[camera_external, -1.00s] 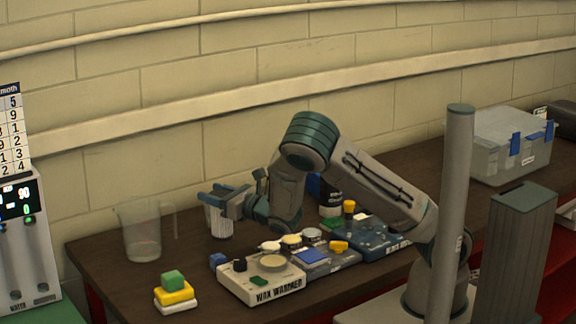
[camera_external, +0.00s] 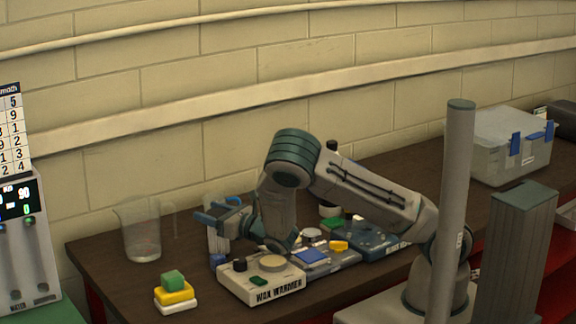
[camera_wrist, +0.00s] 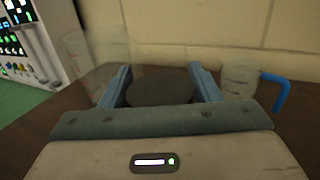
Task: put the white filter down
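My gripper (camera_external: 222,215) is low over the left part of the bench, pointing left. In the wrist view its two blue fingers (camera_wrist: 162,85) stand on both sides of a round, dark-topped piece (camera_wrist: 159,91), close against it; I take this to be the white filter. Its white side is hidden from the wrist camera. In the external view a pale upright form (camera_external: 218,239) shows below the fingers. I cannot clearly part it from the clear jug behind, nor tell whether its base touches the bench.
A clear jug with a blue handle (camera_wrist: 240,77) stands right of the fingers. A large clear beaker (camera_external: 141,240) stands to the left. The wax warmer (camera_external: 262,284) is in front, and stacked coloured blocks (camera_external: 175,294) are at the front left. Bare brown bench lies between.

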